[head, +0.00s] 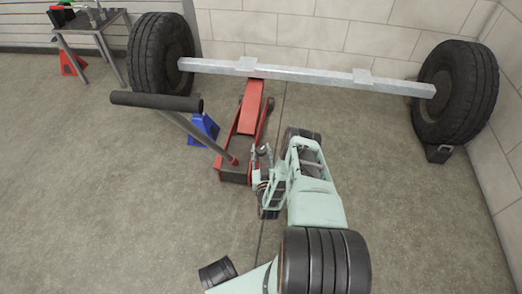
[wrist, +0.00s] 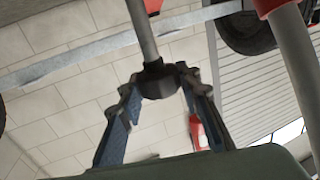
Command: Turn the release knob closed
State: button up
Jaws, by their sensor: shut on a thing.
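The release knob (wrist: 157,82) is dark and sits at the end of a grey rod (wrist: 142,30) in the wrist view. My gripper (wrist: 160,76) has one finger on each side of it and is shut on it. In the head view my gripper (head: 262,165) is at the near right end of the red floor jack (head: 245,120), and the knob cannot be made out there. The jack's long handle (head: 155,101) with its black grip leans up to the left; its grey tube (wrist: 295,65) passes at the right of the wrist view.
The jack's far end is under a grey axle beam (head: 310,72) between two tyres (head: 160,55) (head: 457,92). A blue stand (head: 203,129) is left of the jack. A wheel chock (head: 438,153) is by the right tyre. A workbench (head: 90,22) is at back left.

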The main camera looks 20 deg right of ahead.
jog(key=m+g+h, duration=0.2)
jog(key=h, duration=0.1)
jog(key=m+g+h, duration=0.2)
jog(key=m+h, duration=0.1)
jog(key=h, duration=0.1)
jog(key=shift+w+a+m+g, duration=0.1)
jog(key=shift+m+g, duration=0.2)
jog(key=shift+g, duration=0.1)
jog(key=shift+r+m+g+h, duration=0.1)
jog(key=shift+m+g+h, duration=1.5)
jog(key=shift+g, duration=0.4)
jog(key=shift+d+m+g, duration=0.2)
jog(key=shift+m+g, duration=0.1)
jog(key=o, duration=1.2)
jog(key=shift+a, duration=0.15)
jog(key=v, duration=1.1)
jog(key=shift+a, duration=0.4)
jog(key=shift+c, duration=0.2)
